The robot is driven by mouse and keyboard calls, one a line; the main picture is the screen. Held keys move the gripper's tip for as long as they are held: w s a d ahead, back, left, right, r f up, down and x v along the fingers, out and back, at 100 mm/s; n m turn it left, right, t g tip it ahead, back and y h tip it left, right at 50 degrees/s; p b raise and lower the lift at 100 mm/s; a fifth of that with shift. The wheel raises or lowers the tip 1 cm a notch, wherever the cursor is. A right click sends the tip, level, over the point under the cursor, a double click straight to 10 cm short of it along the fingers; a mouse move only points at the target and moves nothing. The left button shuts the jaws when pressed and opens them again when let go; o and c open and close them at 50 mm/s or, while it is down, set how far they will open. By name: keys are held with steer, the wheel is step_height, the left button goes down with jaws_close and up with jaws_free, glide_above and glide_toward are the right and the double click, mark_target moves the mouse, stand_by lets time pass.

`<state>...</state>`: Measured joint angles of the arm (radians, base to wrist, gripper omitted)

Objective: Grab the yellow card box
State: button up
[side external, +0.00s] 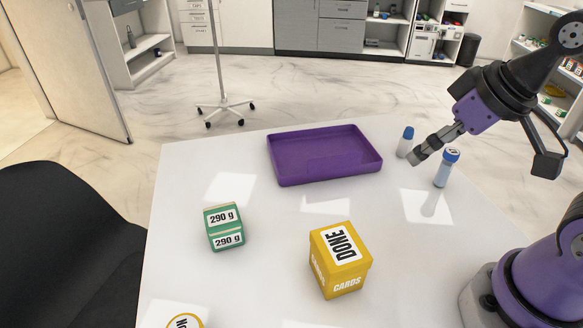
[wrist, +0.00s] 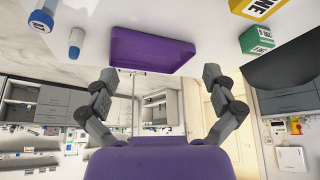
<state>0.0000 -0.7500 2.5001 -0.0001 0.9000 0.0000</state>
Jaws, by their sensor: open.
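The yellow card box (side external: 340,262) stands on the white table near the front middle, with "DONE" on its top and "CARDS" on its side. In the wrist view the yellow card box (wrist: 256,8) shows only in part at the top edge. My gripper (side external: 420,154) is above the right side of the table, up and to the right of the box and well apart from it. In the wrist view my gripper (wrist: 160,76) has its two fingers wide apart with nothing between them.
A purple tray (side external: 324,178) lies empty at the table's back. A green box (side external: 224,228) marked "290 g" is left of the yellow box. Two blue-capped bottles (side external: 405,142) (side external: 445,170) stand near my gripper. A round yellow-rimmed item (side external: 185,321) is cut off at the front edge.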

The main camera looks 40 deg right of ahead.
steer(key=m+g, duration=0.3)
steer(key=g, duration=0.2)
glide_above(341, 245)
steer(key=f, duration=0.4)
steer(key=shift+s+d+f, duration=0.1)
steer(key=shift+d+f, duration=0.05)
steer(key=shift+d, duration=0.1)
steer(key=shift+m+g, duration=0.3)
steer(key=f, duration=0.4)
steer(key=shift+s+a+f, duration=0.1)
steer(key=shift+a+f, duration=0.2)
steer(key=shift+f, duration=0.05)
steer(key=f, duration=0.6)
steer(key=shift+w, duration=0.25)
steer(key=c, duration=1.2)
